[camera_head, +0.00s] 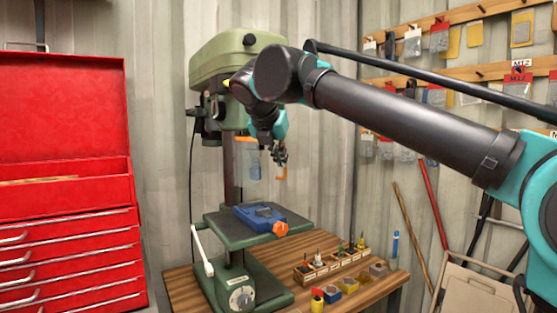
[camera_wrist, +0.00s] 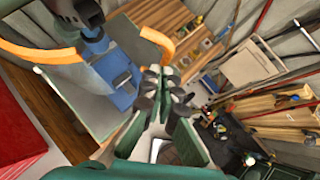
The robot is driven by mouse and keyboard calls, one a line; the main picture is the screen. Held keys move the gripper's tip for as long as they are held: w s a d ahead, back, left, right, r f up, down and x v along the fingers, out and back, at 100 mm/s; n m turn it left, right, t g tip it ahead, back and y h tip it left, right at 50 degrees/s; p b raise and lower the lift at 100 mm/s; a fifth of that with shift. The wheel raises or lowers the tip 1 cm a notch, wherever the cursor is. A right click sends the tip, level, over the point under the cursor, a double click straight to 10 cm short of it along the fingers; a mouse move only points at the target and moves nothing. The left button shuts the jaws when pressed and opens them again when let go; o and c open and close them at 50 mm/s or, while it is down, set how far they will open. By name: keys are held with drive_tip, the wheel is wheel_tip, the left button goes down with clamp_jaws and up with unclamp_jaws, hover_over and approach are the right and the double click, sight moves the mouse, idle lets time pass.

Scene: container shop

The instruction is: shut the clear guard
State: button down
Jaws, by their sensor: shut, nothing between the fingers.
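The green drill press (camera_head: 222,58) stands on the wooden bench. Its clear guard (camera_head: 253,163) hangs below the head, with an orange strip at its top and an orange piece (camera_head: 282,173) at its right. In the wrist view an orange bar (camera_wrist: 38,53) crosses the upper left, and an orange hooked piece (camera_wrist: 157,40) sits just beyond my fingertips. The clear panel itself is hard to make out there. My gripper (camera_head: 280,155) is shut and empty, just right of the guard and close to the orange piece. I cannot tell whether they touch.
A blue vise (camera_head: 258,216) with an orange knob sits on the press table below. A tool rack (camera_head: 325,264) and small coloured bins (camera_head: 349,285) stand on the bench at right. A red tool chest (camera_head: 70,180) is at left. Pegboard rails with hanging packets line the right wall.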

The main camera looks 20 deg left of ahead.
drive_tip(key=shift+w+n+y, duration=0.45)
drive_tip(key=shift+w+n, duration=0.1)
drive_tip(key=shift+w, duration=0.7)
drive_tip(key=shift+w+n+y, duration=0.45)
drive_tip(key=shift+w+n, duration=0.1)
drive_tip(key=shift+w, duration=0.65)
